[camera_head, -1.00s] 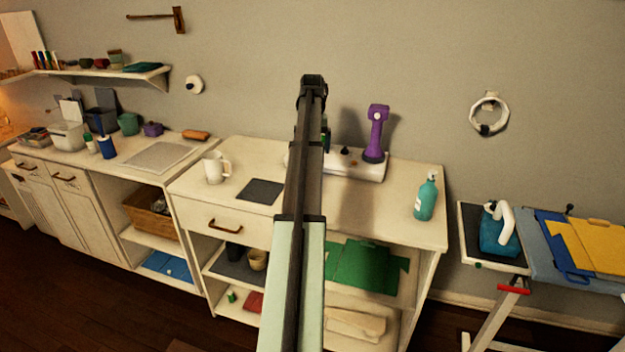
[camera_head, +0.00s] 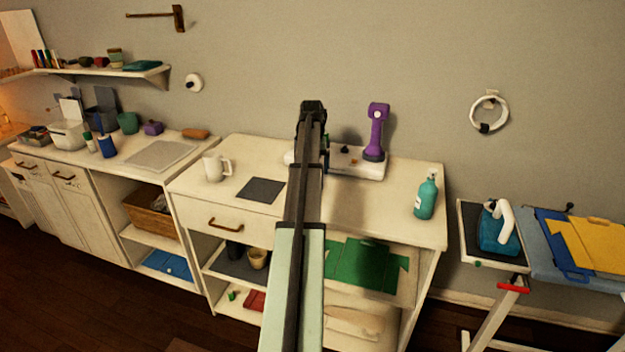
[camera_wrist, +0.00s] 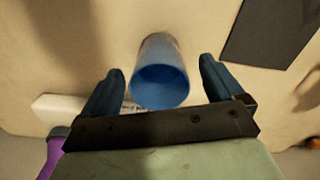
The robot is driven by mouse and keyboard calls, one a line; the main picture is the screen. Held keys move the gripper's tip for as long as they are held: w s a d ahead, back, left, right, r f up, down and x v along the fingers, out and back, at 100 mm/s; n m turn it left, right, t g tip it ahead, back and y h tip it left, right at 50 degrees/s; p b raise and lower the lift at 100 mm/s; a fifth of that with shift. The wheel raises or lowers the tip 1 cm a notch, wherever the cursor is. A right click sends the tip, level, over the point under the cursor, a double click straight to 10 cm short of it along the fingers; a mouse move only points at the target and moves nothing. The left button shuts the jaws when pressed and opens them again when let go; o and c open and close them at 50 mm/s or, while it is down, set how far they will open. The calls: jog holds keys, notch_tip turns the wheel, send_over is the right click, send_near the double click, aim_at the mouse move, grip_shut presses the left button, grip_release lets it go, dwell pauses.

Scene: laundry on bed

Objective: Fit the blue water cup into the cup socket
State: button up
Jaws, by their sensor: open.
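The blue water cup (camera_wrist: 160,86) shows in the wrist view on the pale countertop, with its open rim toward the camera. My gripper (camera_wrist: 161,67) is open, with one blue finger on each side of the cup. Gaps show between the fingers and the cup's sides. In the head view my arm hides the cup and the jaws. I cannot make out a cup socket for certain. A white base (camera_head: 360,166) stands at the back of the counter, partly behind my arm; its edge also shows in the wrist view (camera_wrist: 62,108).
A purple device (camera_head: 377,133) stands on the white base. A dark mat (camera_head: 261,190) and white mug (camera_head: 215,167) lie left of my arm. A teal bottle (camera_head: 426,197) stands at the counter's right. The counter between arm and bottle is clear.

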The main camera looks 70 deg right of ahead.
jog(key=shift+d+f, duration=0.15)
jog(key=shift+f, duration=1.15)
jog(key=shift+d+f, duration=0.1)
jog(key=shift+f, duration=1.15)
jog(key=shift+c, duration=0.2)
jog(key=c, duration=1.2)
jog(key=shift+r, duration=0.25)
notch_tip(320, 180, up, 9)
jog(key=shift+r, duration=0.2)
jog(key=shift+d, duration=0.1)
